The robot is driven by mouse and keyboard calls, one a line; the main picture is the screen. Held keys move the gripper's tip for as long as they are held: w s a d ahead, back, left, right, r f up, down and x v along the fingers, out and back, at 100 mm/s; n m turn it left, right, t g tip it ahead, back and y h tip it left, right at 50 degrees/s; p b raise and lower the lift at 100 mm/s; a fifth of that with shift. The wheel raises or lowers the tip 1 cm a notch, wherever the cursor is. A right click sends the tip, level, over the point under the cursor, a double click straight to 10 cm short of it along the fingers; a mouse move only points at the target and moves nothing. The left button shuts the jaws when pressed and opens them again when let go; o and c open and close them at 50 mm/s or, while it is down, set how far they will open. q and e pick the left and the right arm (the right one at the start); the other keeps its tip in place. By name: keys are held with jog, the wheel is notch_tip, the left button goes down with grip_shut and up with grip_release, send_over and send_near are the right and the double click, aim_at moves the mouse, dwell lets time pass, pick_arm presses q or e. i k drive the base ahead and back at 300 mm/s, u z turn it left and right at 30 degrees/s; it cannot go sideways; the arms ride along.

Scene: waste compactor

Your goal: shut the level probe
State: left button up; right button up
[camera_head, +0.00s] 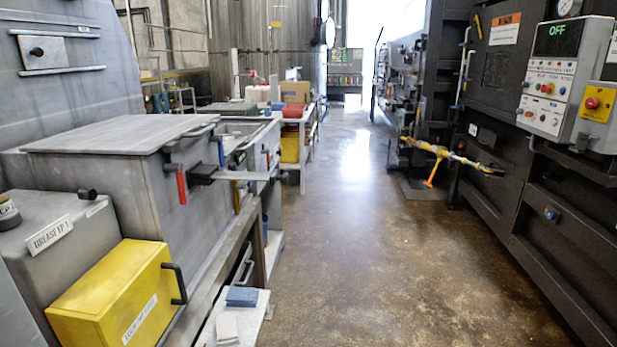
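No part in view is legibly marked as the level probe, so I cannot tell which one it is. A flat grey bar (245,175) with a dark block at its near end sticks out to the right from the grey cabinet (185,190) on the left. A red handle (181,187) hangs beside it. On the right, a yellow and orange lever-like part (432,152) sticks out from the dark machine. Neither of my grippers shows in this view.
A yellow box (115,295) with a black handle and a grey box labelled GREASE EP 1 (50,235) stand at the near left. A blue block (242,296) lies on a low shelf. A control panel (555,85) reading OFF is at right. The aisle floor (370,260) is clear.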

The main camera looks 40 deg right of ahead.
aim_at(272, 179)
jog(key=z, duration=2.1)
jog(key=i, duration=0.85)
jog(key=u, duration=0.5)
